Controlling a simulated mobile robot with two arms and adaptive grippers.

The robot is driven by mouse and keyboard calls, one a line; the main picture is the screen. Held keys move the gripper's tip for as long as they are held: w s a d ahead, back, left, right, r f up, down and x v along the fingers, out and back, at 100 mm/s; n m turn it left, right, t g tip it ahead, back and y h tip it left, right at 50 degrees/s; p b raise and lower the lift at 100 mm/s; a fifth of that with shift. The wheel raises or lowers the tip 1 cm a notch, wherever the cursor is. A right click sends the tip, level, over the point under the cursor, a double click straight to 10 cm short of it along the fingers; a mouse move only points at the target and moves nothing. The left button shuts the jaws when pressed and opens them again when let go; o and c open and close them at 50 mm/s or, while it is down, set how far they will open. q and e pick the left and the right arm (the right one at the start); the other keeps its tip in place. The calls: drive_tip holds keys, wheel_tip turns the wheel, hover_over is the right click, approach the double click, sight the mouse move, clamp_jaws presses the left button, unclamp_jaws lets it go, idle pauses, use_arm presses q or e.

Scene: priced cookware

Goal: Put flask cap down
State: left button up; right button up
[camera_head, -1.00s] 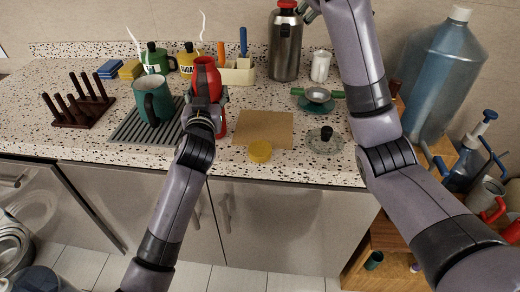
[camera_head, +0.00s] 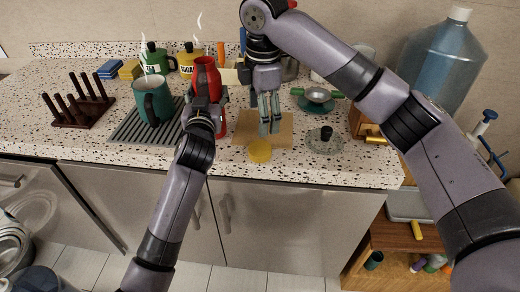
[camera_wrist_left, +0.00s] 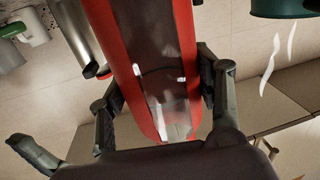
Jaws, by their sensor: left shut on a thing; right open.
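My left gripper (camera_head: 207,110) is shut around a tall red flask-like container (camera_head: 206,75), held upright beside the drying rack. In the left wrist view its red body (camera_wrist_left: 180,50) with a grey strip lies between the fingers. My right gripper (camera_head: 269,130) is open and points down over the brown board (camera_head: 247,118). Its fingertips are just behind a round yellow cap or lid (camera_head: 260,152) at the board's front edge; I cannot tell whether they touch. A large steel flask (camera_head: 290,70) is mostly hidden behind my right arm. I cannot tell which piece is the flask cap.
A teal mug (camera_head: 152,104) stands on the drying rack (camera_head: 130,130) at left. A glass lid (camera_head: 325,141) and a small strainer on a green dish (camera_head: 318,97) are right of the board. The counter's front strip is mostly clear.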

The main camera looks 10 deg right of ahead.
sight(260, 148)
drive_tip(key=f, duration=0.7)
drive_tip(key=w+f, duration=0.1)
drive_tip(key=f, duration=0.3)
drive_tip(key=shift+f, duration=0.1)
drive_tip(key=shift+c, duration=0.6)
drive_tip(key=c, duration=1)
drive_tip(key=shift+o, duration=0.2)
drive_tip(key=shift+r, duration=0.2)
wheel_tip(260, 148, up, 10)
drive_tip(key=shift+f, duration=0.15)
